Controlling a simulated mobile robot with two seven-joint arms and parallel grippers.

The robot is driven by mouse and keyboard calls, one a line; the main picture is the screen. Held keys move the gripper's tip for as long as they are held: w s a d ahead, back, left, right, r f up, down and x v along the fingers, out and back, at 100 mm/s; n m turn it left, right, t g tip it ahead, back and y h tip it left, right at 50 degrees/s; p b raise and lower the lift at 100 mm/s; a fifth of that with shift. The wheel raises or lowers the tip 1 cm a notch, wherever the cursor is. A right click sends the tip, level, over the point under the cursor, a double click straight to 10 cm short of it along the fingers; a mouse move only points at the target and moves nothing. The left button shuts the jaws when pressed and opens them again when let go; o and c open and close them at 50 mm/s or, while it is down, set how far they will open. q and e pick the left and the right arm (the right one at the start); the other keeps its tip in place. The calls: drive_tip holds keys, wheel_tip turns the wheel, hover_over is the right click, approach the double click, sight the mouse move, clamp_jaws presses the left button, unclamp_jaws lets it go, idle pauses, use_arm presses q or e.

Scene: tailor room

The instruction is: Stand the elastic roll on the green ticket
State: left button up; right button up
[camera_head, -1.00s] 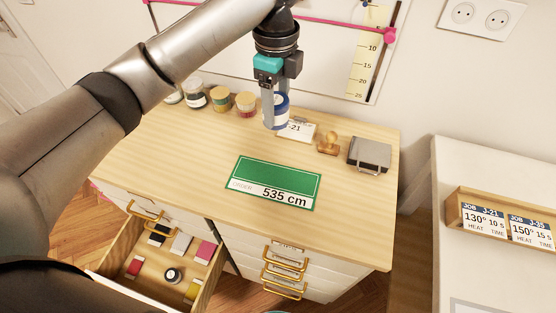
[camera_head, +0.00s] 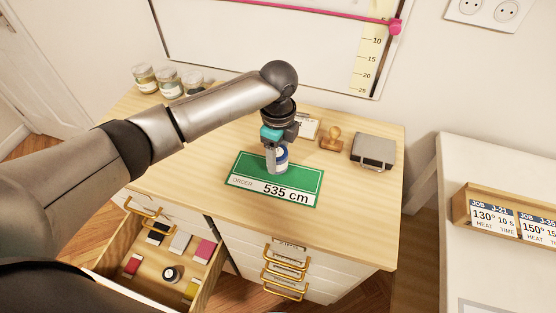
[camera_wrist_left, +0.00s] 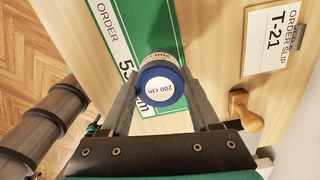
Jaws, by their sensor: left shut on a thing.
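The green ticket (camera_head: 250,175) lies flat on the wooden dresser top, with "535 cm" on its white strip; it also shows in the left wrist view (camera_wrist_left: 165,30). My left gripper (camera_head: 276,168) is shut on the elastic roll (camera_head: 281,155), a blue and white roll. In the left wrist view the roll (camera_wrist_left: 155,88) shows its blue rim and a white "200 cm" label between my fingers. The roll is upright over the ticket. I cannot tell whether its base touches the ticket. My right gripper is not in view.
Several jars (camera_head: 170,82) stand at the back left. An order slip (camera_head: 308,127), a wooden stamp (camera_head: 331,139) and a grey case (camera_head: 373,150) stand behind and right of the ticket. An open drawer (camera_head: 160,262) with small items is below left. The front right top is clear.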

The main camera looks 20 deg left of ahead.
sight(278, 152)
use_arm(q)
drive_tip(key=shift+f, duration=1.05)
drive_tip(key=shift+f, duration=0.2)
drive_tip(key=o, duration=1.4)
drive_tip(key=shift+c, duration=0.2)
wheel_tip(278, 152, up, 12)
drive_tip(key=shift+r+p, duration=0.2)
drive_tip(key=shift+p, duration=0.7)
